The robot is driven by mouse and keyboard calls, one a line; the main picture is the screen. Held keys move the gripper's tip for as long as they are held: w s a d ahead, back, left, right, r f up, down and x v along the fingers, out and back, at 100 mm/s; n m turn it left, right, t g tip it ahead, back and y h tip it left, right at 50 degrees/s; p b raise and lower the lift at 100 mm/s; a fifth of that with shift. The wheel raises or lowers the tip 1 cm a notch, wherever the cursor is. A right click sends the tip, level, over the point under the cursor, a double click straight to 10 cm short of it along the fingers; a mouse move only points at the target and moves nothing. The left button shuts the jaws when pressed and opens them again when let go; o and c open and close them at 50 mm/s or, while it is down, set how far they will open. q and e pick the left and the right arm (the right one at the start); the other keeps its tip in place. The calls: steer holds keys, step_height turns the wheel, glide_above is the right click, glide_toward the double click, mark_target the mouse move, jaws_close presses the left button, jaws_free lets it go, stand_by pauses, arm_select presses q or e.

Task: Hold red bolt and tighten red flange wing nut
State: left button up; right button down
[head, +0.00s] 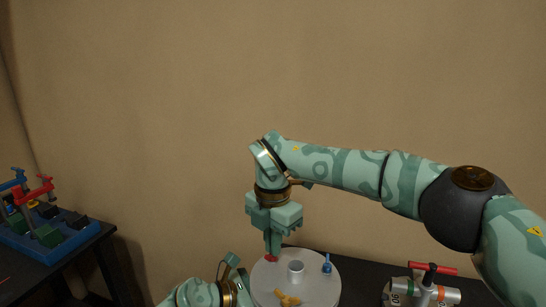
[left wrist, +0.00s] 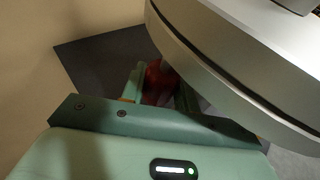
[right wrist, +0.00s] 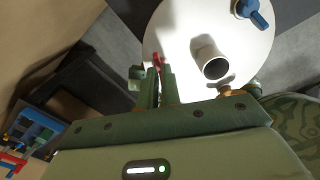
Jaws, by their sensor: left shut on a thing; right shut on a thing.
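The red flange wing nut (head: 271,259) sits at the back left rim of a round pale plate (head: 318,290). My right gripper (head: 272,248) points down from above and is shut on it. In the right wrist view a bit of red (right wrist: 157,61) shows at the fingertips (right wrist: 156,82); the fingers hide the rest. My left gripper is below the plate's edge, shut on the red bolt (left wrist: 160,82), which shows dark red between its fingers (left wrist: 158,88) in the left wrist view. In the head view the left fingertips are not clear.
A grey tube (head: 295,270) stands mid-plate. A blue wing nut (head: 327,264) is at its right and a yellow one (head: 287,299) at the front. A red-handled valve (head: 433,268) stands right. A blue tray (head: 62,240) with clamps is on a dark table at far left.

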arm_select(q)
steer(key=shift+w, duration=0.1)
arm_select(e)
steer(key=c, duration=1.6)
jaws_free()
steer(key=shift+r, duration=0.2)
steer(key=shift+c, duration=0.2)
arm_select(q)
steer(key=shift+r, duration=0.1)
arm_select(e)
steer(key=shift+f, duration=0.1)
steer(key=shift+r, duration=2.2)
arm_select(q)
steer(key=o, duration=1)
